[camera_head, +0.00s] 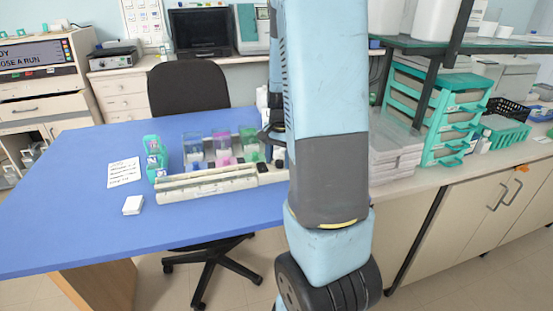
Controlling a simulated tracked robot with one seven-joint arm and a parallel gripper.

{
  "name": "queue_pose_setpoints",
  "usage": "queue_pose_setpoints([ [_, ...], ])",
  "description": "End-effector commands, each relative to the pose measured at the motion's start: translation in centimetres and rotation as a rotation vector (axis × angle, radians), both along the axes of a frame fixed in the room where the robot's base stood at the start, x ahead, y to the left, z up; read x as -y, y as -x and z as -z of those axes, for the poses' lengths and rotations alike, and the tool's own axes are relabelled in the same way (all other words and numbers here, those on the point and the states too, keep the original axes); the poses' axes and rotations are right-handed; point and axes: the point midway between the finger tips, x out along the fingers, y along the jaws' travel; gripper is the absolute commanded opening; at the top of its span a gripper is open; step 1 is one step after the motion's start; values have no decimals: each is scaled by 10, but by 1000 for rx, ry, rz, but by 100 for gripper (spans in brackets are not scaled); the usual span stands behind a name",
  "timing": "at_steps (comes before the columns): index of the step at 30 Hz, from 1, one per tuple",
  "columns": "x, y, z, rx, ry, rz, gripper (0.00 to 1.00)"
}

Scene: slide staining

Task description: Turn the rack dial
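A cream staining rack (205,185) lies on the blue table. Several clear jars stand along it, with blue, pink (222,157) and green (249,148) contents. A small black part (262,168) sits at the rack's right end; it is too small to tell whether it is the dial. My large blue arm stands in front and hides what lies to the right of the rack. A dark part that looks like my gripper (270,134) shows at the arm's left edge, above the rack's right end. Its fingers are mostly hidden, and I cannot tell whether they touch anything.
A black chair (188,85) stands behind the table (70,215). Teal drawers (440,110) stand on the right bench. The table's front left is clear.

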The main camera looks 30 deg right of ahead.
Motion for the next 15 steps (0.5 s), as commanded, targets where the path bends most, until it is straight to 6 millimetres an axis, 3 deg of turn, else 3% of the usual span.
queue_pose_setpoints([
  [8, 2, 0, -2, 1, 2, 1, 54],
  [15, 3, 0, -31, 4, 3, 1, 54],
])
